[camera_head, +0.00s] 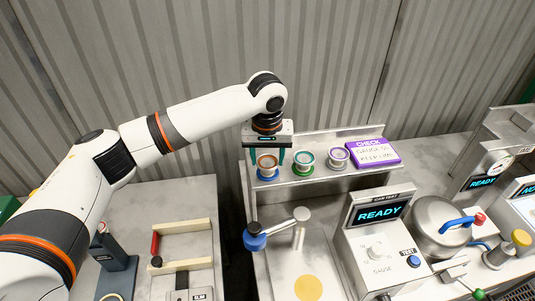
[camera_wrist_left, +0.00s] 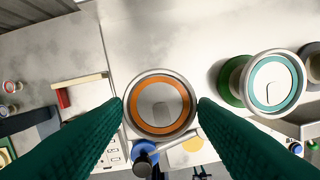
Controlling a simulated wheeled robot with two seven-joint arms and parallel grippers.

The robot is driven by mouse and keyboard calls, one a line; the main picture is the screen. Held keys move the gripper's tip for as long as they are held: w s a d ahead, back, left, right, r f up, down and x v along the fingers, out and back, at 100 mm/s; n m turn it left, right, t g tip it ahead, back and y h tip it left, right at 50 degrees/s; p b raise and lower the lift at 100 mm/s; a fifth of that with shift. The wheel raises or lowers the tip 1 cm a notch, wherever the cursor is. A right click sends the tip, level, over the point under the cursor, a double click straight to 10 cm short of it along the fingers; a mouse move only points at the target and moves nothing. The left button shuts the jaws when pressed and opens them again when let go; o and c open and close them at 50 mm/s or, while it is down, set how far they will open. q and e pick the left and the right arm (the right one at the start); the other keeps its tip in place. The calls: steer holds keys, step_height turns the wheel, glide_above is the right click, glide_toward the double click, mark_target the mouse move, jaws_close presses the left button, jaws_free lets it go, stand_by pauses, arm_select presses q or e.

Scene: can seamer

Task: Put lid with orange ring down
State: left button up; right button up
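The lid with the orange ring (camera_head: 267,160) is a shallow metal disc at the left end of the raised shelf, over a blue stand (camera_head: 268,176). In the left wrist view the orange-ringed lid (camera_wrist_left: 160,103) lies face-on between the fingertips and hides what is below it. My left gripper (camera_head: 267,153) points down from above. Its dark green fingers, also in the left wrist view (camera_wrist_left: 161,102), meet the lid's rim on both sides and appear shut on it. Whether the lid touches the stand, I cannot tell. My right gripper is not in view.
A teal-ringed lid (camera_head: 304,157) on a green stand and a purple-ringed lid (camera_head: 339,154) stand to the right on the shelf (camera_head: 322,180). A purple sign (camera_head: 373,152) lies beyond them. A blue-knobbed lever (camera_head: 255,238) and the "READY" gauge box (camera_head: 380,215) are nearer.

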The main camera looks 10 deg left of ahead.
mark_target(267, 168)
arm_select(q)
steer(key=o, duration=0.3)
steer(key=shift+r, duration=0.1)
steer(key=shift+r, duration=0.3)
steer(key=r+b, duration=0.1)
steer(key=r, duration=0.2)
steer(key=s+r+b, duration=0.1)
steer(key=r+b, duration=0.1)
steer(key=r, duration=0.2)
steer(key=r+b, duration=0.1)
steer(key=r, duration=0.3)
steer(key=shift+s+d+r+b, duration=0.1)
steer(key=shift+s+r+b, duration=0.15)
steer(key=shift+b, duration=0.15)
steer(key=shift+f, duration=0.2)
